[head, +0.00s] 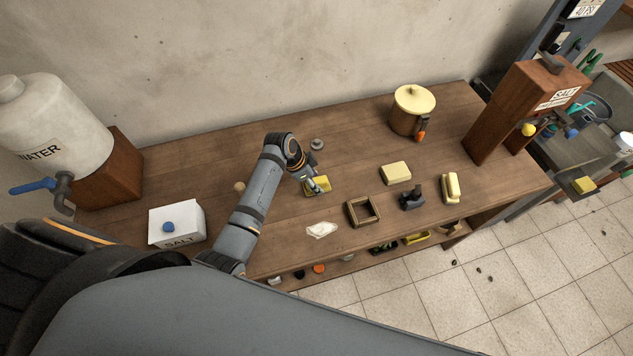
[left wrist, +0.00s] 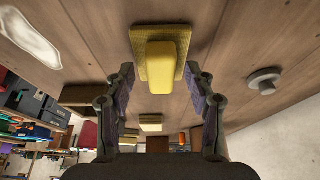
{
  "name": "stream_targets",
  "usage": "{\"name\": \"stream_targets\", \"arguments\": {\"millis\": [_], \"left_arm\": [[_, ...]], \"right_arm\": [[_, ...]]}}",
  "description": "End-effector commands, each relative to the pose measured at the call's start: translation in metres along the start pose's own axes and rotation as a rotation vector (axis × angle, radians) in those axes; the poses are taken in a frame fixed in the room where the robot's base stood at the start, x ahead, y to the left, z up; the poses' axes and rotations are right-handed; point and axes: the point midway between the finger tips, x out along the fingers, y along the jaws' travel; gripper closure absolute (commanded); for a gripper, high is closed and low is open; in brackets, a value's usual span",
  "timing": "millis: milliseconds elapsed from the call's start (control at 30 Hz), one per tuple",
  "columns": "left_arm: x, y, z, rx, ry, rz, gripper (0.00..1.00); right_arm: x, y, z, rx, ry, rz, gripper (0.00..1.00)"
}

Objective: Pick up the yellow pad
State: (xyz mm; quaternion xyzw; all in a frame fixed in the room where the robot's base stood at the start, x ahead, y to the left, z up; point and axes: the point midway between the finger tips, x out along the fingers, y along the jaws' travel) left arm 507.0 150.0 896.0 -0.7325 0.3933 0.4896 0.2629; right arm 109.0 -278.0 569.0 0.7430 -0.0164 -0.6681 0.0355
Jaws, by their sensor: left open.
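The yellow pad (head: 322,186) lies on the wooden table in the head view, right at the fingers of my left gripper (head: 313,182), which partly hide it. In the left wrist view the yellow pad (left wrist: 160,60) is a flat plate with a raised block along its middle. My left gripper (left wrist: 161,76) is open, with one finger on each side of the pad's lower part. I see gaps between the fingers and the pad, and cannot tell the height of the fingertips above the table. My right gripper is not in view.
Nearby on the table (head: 255,160) are a grey knob (head: 317,144), white sheet (head: 321,230), wooden frame (head: 351,211), pale yellow block (head: 395,172), dark handled tool (head: 411,199) and yellow-handled brush (head: 451,187). A lidded pot (head: 408,122) stands behind, a salt box (head: 177,228) at left.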

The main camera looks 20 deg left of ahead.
Motion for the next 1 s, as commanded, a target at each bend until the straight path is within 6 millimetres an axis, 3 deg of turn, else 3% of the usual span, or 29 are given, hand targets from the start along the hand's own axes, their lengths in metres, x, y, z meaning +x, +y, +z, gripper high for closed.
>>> {"name": "stream_targets", "arguments": {"millis": [100,233,633,1000], "left_arm": [[0.003,0.000,0.000,0.001,0.000,-0.001,0.45],[0.003,0.000,0.000,0.001,0.000,-0.001,0.47],[0.003,0.000,0.001,0.000,-0.001,0.000,1.00],[-0.003,-0.001,-0.002,-0.002,-0.001,-0.001,1.00]], "right_arm": [[-0.001,0.000,0.015,-0.001,-0.023,-0.001,0.60],[0.000,0.000,0.013,-0.001,-0.021,0.000,0.60],[0.000,0.000,0.001,0.000,-0.001,0.000,0.60],[-0.006,0.001,0.001,0.000,-0.003,0.000,0.60]]}}
